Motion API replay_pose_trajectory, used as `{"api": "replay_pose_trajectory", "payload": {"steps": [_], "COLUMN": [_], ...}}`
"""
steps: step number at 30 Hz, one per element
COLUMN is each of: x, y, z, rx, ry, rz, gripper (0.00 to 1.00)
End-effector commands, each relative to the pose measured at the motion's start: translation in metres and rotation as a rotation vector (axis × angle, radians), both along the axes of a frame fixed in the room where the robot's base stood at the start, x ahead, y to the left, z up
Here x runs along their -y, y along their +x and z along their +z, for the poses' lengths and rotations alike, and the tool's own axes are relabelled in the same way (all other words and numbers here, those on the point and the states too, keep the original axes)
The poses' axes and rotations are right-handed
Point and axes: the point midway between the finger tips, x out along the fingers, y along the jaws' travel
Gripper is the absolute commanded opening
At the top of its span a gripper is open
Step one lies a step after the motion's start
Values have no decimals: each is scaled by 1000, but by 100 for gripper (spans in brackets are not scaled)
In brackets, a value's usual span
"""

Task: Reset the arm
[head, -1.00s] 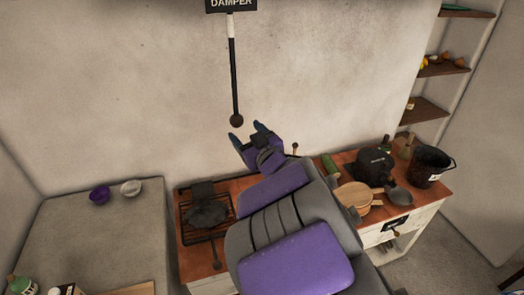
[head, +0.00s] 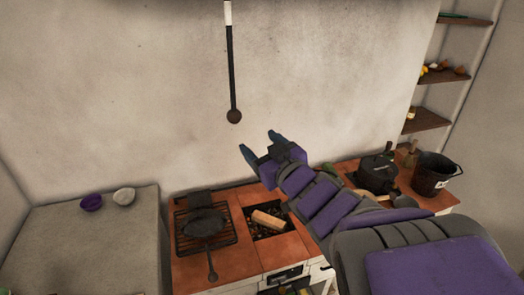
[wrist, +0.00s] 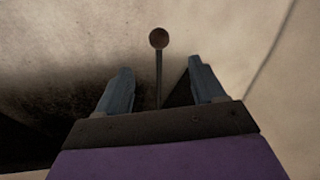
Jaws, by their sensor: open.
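My gripper (head: 258,145) is open and empty in the head view, raised in front of the wall above the tiled counter. It is below and to the right of the damper rod's round knob (head: 234,116), apart from it. In the wrist view the two blue-grey fingers of my gripper (wrist: 161,85) are spread wide. The knob (wrist: 159,38) shows beyond them, with its thin rod running down between them in the picture. My arm reaches in from the lower right of the head view.
The orange-tiled counter (head: 190,269) bears a grate with a dark pan (head: 204,222) and an opening holding a wooden block (head: 268,218). A black pot (head: 375,172) and a dark bucket (head: 433,173) stand at right.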

Motion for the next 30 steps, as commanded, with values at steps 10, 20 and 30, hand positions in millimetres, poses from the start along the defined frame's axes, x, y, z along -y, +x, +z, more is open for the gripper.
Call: {"api": "replay_pose_trajectory", "payload": {"steps": [10,20,30], "x": [2,83,159], "y": [0,-8,-96], "z": [0,-46,-130], "rx": [-4,-249,-752], "ry": [-3,-104,-190], "rz": [-8,-317,-613], "gripper": [68,68,68]}}
